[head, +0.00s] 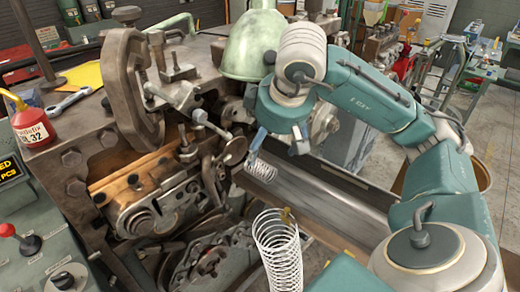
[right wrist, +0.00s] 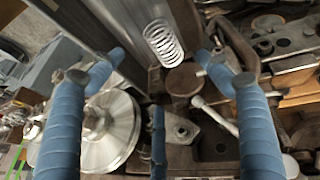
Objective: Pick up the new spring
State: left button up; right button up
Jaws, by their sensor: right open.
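A small bright wire spring (head: 262,171) lies at the upper end of the grey metal chute beside the coiling machine. It also shows in the right wrist view (right wrist: 163,43), beyond my fingertips. My right gripper (head: 276,152) is above and close to this spring, with its blue fingers spread and nothing between them. The fingers also show wide apart in the right wrist view (right wrist: 158,85). A larger, upright wire spring (head: 277,250) stands in the foreground with a brass-coloured piece at its top. My left gripper is out of view.
The coiling machine (head: 155,195) with levers and rollers fills the left. A green lamp shade (head: 254,46) hangs close behind my right wrist. A red oil can (head: 31,124) and a wrench (head: 68,101) sit at far left. The chute (head: 325,205) is otherwise bare.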

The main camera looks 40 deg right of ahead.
aim_at(265, 164)
jog(key=shift+w+f, duration=0.15)
jog(key=shift+f, duration=0.1)
jog(key=f, duration=0.3)
jog(key=shift+w+a+f, duration=0.1)
jog(key=shift+w+f, duration=0.05)
jog(key=shift+w, duration=0.1)
jog(key=shift+w+f, duration=0.2)
jog(key=shift+f, duration=0.1)
jog(key=x, duration=0.1)
jog(key=p+x, duration=0.2)
jog(key=x, duration=0.1)
jog(key=shift+s+d, duration=0.3)
jog(key=shift+s, duration=0.1)
jog(key=shift+w+d+f, duration=0.1)
jog(key=shift+w+f, duration=0.05)
jog(key=shift+f, duration=0.25)
jog(key=shift+w+f, duration=0.15)
jog(key=shift+f, duration=0.05)
jog(key=shift+c, duration=1.3)
jog(key=c, duration=1)
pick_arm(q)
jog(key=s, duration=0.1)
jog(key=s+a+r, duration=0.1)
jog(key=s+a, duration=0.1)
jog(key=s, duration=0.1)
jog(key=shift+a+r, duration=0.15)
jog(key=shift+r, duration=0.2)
